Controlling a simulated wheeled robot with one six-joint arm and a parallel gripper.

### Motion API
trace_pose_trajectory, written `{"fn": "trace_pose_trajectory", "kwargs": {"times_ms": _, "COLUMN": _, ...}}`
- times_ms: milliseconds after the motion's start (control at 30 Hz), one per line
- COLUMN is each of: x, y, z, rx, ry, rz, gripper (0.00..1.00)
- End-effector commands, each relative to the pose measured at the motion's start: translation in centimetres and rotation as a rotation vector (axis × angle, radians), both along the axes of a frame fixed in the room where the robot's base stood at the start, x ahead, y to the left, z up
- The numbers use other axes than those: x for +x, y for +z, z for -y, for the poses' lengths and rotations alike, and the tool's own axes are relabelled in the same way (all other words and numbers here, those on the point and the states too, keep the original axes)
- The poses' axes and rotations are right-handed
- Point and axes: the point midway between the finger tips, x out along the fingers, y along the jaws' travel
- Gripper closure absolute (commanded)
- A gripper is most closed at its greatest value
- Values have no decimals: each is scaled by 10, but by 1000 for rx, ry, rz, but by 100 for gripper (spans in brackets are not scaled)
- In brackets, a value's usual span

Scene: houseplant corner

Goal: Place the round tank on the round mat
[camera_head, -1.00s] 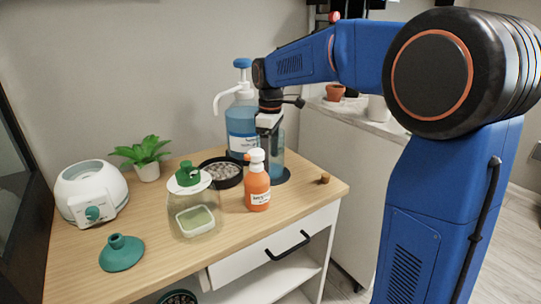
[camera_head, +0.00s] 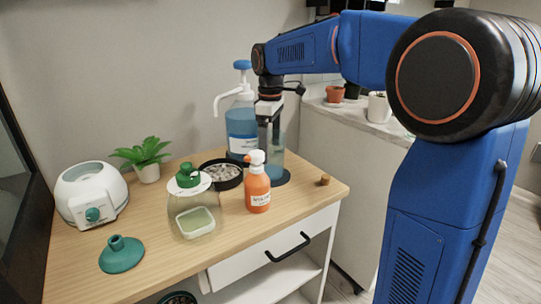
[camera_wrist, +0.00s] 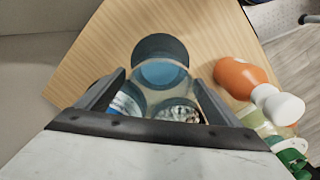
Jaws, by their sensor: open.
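The round tank (camera_head: 274,158) is a clear cylinder with blue liquid in its bottom. It stands upright on the dark round mat (camera_head: 284,179), whose rim shows around its base. In the wrist view the tank (camera_wrist: 163,74) lies below and between my fingers, and the mat (camera_wrist: 158,43) shows as a dark disc past it. My gripper (camera_head: 268,122) points down above the tank, with its fingers at the upper part of the tank. In the wrist view my gripper (camera_wrist: 160,92) is open, with a gap between the fingers and nothing clamped.
A blue pump bottle (camera_head: 241,128) stands close behind left of the tank. An orange bottle (camera_head: 257,187) is in front. A black bowl of pebbles (camera_head: 222,175), a green-stoppered glass jar (camera_head: 195,208) and a green funnel (camera_head: 121,254) are left. A cork (camera_head: 325,180) lies right.

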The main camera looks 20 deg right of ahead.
Motion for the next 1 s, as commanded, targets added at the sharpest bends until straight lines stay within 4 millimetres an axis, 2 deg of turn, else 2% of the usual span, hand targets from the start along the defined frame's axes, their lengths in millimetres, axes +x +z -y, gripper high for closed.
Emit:
{"fn": "trace_pose_trajectory", "kwargs": {"times_ms": 200, "x": 1, "y": 43, "z": 0, "rx": 1, "ry": 0, "rz": 3, "gripper": 13}}
{"fn": "trace_pose_trajectory", "kwargs": {"times_ms": 400, "x": 0, "y": 70, "z": 0, "rx": 0, "ry": 0, "rz": 1, "gripper": 13}}
{"fn": "trace_pose_trajectory", "kwargs": {"times_ms": 600, "x": 0, "y": 80, "z": 0, "rx": 1, "ry": 0, "rz": -1, "gripper": 13}}
{"fn": "trace_pose_trajectory", "kwargs": {"times_ms": 1000, "x": 0, "y": 80, "z": 0, "rx": 0, "ry": 0, "rz": -1, "gripper": 13}}
